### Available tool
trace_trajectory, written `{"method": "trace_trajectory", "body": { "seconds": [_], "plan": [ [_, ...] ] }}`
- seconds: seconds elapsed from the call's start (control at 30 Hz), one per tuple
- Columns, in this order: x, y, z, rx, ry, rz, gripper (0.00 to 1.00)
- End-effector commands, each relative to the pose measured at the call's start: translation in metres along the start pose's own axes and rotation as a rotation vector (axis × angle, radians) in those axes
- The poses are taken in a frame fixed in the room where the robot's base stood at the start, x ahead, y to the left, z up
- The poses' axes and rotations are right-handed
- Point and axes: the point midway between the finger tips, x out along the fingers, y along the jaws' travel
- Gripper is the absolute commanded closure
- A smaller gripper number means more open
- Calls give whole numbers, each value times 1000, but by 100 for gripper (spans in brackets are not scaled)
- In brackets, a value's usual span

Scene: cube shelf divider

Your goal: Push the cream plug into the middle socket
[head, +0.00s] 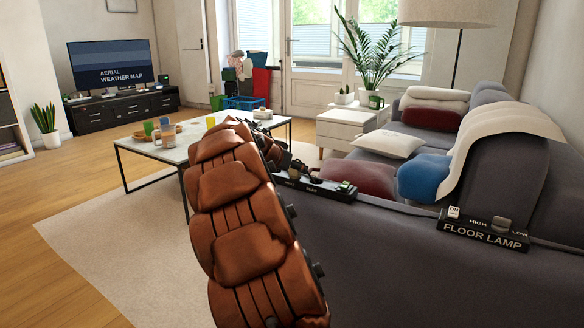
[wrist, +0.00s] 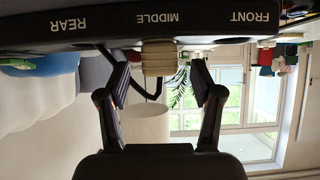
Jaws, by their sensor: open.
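The cream plug (wrist: 159,58) sits between my gripper's fingers in the wrist view, which is upside down. It lies against the black power strip (wrist: 105,24) at the MIDDLE label; I cannot tell how deep it sits in the middle socket. My gripper (wrist: 160,72) is open, with a finger on each side of the plug and a gap to both. In the head view the power strip (head: 318,187) lies along the sofa's back edge. My brown arm hides part of it there, and I cannot make out the plug.
A FLOOR LAMP switch box (head: 484,229) sits further right on the sofa back (head: 430,270). Cushions, a blue one (head: 424,177) among them, lie on the seat beyond. A coffee table (head: 155,150) with cups stands left of my arm. The rug (head: 110,235) is clear.

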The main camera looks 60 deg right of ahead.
Motion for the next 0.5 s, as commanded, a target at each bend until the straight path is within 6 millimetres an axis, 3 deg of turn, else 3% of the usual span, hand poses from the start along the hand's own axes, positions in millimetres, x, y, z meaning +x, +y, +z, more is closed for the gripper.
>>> {"method": "trace_trajectory", "body": {
  "seconds": [0.5],
  "plan": [
    [-30, -1, 0, 0, 1, -2, 34]
  ]
}}
